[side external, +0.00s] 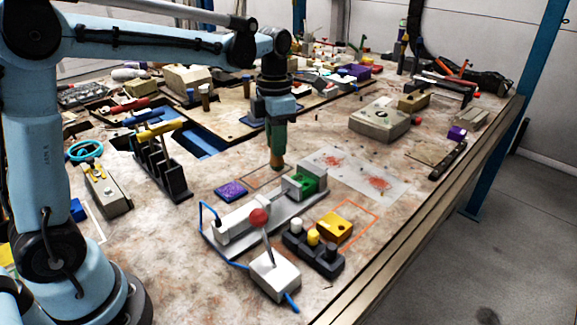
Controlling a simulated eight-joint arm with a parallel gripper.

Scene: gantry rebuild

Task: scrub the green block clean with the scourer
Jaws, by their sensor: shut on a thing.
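The green block (307,183) sits in a grey vise-like fixture (265,218), between pale jaws at its far right end. My gripper (277,162) points straight down behind and left of the block, apart from it and low over the table. It is shut on a small brown piece (277,166) at its tip. The piece is too small to tell whether it is the scourer. A purple speckled pad (231,191) lies flat on the table to the left of the fixture. Any dirt on the block is too small to make out.
A lever box with a red knob (259,217) and a dark holder with pegs (313,252) stand in front. A yellow block (334,227) lies beside them. A black rack (161,165) stands left. A red-stained pale sheet (365,178) lies behind right.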

